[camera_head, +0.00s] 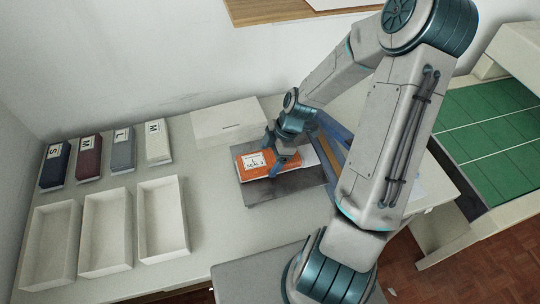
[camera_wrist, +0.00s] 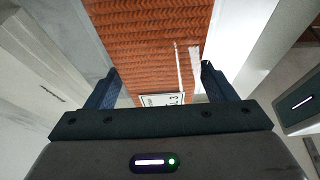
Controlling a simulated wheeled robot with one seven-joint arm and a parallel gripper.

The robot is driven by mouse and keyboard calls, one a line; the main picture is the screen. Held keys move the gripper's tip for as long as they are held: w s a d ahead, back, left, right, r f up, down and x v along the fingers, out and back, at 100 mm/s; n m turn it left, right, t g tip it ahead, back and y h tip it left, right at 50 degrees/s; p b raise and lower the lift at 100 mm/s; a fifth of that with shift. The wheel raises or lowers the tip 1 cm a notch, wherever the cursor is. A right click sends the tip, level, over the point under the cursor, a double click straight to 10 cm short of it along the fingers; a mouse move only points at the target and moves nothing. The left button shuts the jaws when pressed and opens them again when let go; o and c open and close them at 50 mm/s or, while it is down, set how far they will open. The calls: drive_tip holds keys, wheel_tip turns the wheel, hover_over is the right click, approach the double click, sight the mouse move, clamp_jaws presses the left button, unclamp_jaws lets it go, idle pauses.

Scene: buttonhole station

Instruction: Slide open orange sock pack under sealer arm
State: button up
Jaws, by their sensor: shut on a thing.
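The orange sock pack (camera_head: 252,170) lies on a dark grey plate (camera_head: 262,195) on the table, with a white label reading "SEAL 2" or similar. In the wrist view its orange ribbed knit (camera_wrist: 150,40) fills the top middle, with the label near the palm. My gripper (camera_head: 278,158) is shut on the pack from above; its two dark blue fingers stand at the pack's left and right sides in the wrist view (camera_wrist: 159,82). A blue bar (camera_head: 334,128), seemingly the sealer arm, slants to the pack's right, partly hidden by my arm. I cannot tell whether the pack is under it.
A closed white box (camera_head: 229,122) stands behind and left of the plate. Three empty white trays (camera_head: 128,232) and several sock packs labelled by size (camera_head: 123,152) are on the left. A green-topped unit (camera_head: 490,120) is on the right.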

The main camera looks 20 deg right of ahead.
drive_tip(key=o, duration=1.1)
drive_tip(key=shift+v, duration=6.9)
